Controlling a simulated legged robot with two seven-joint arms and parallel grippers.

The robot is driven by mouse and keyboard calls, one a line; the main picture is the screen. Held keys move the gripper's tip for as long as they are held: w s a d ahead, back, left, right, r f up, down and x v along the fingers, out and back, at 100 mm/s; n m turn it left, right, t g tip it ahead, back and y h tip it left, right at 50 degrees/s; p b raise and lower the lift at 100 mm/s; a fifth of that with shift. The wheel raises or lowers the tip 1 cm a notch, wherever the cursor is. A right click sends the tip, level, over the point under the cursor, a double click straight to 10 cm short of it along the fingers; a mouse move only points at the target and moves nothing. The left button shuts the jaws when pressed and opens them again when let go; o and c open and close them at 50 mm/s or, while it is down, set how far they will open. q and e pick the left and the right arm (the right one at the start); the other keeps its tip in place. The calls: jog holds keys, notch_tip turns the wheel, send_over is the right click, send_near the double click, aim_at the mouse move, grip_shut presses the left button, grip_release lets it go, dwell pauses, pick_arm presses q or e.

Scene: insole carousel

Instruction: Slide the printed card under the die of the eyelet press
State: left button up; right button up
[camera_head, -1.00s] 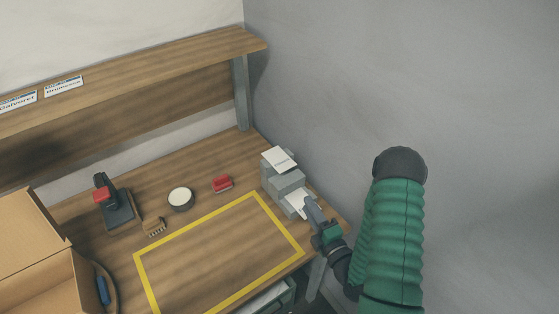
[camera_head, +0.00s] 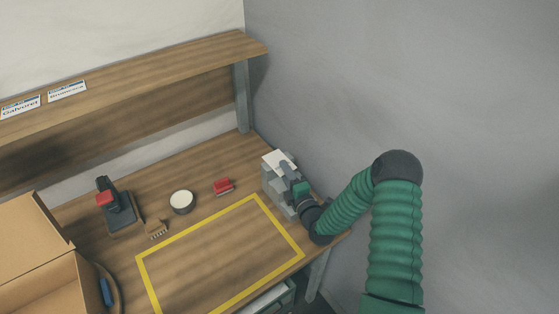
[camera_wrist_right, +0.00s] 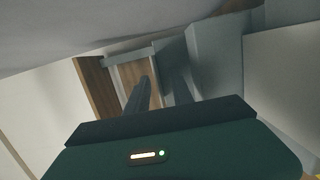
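My right gripper (camera_head: 285,173) is at the grey box-shaped machine (camera_head: 269,180) at the desk's right end. In the right wrist view its two dark fingers (camera_wrist_right: 158,85) stand apart, with wood visible between them. A white sheet (camera_head: 277,158) lies on top of the machine, close to the fingertips. The card at the machine's front is hidden behind my gripper and wrist, and I see no card between the fingers. A black device with a red part (camera_head: 118,207), which looks like the eyelet press, stands at the left. My left gripper is not in view.
A yellow outlined rectangle (camera_head: 200,228) on the desk is empty. Behind it are a round white-topped tin (camera_head: 182,202), a red object (camera_head: 223,186) and a small brown brush-like item (camera_head: 156,228). An open cardboard box (camera_head: 40,285) is at left. A shelf (camera_head: 150,80) runs above.

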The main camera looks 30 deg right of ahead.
jog(key=shift+s+a, duration=0.1)
grip_shut()
dwell(0.4)
